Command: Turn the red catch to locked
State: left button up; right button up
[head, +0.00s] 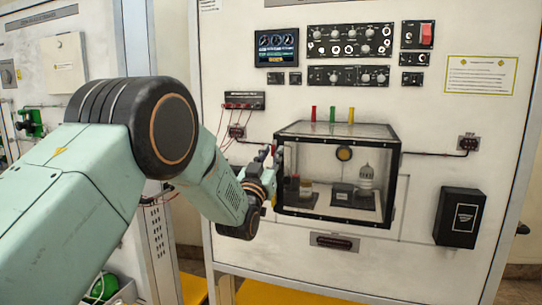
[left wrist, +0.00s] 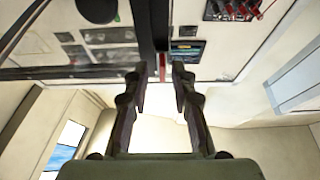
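The clear box (head: 340,130) with a black frame is mounted on the white panel in the head view. My left gripper (head: 270,157) is at the box's left side, partly hidden by its own arm. In the left wrist view my left gripper (left wrist: 159,72) is open, with a clear gap between its fingers. A narrow red piece, likely the red catch (left wrist: 162,66), shows in that gap, beside the dark frame edge. I cannot tell whether a finger touches it. The catch cannot be made out clearly in the head view. My right gripper is not in view.
Red, green and yellow pieces (head: 332,114) stand on the box top. Small objects, including a white domed one (head: 366,182), are inside. A black box (head: 460,217) is at the right. A socket (head: 237,131) with red wires sits above my left gripper.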

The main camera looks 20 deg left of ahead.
pick_arm(q)
jog(key=shift+w+d, duration=0.15)
jog(key=shift+c, duration=0.7)
jog(key=shift+f, duration=0.1)
jog(key=shift+c, duration=0.8)
jog(key=shift+a, duration=0.45)
grip_shut()
jog(key=shift+d, duration=0.3)
jog(key=shift+a, duration=0.1)
jog(key=shift+a, duration=0.1)
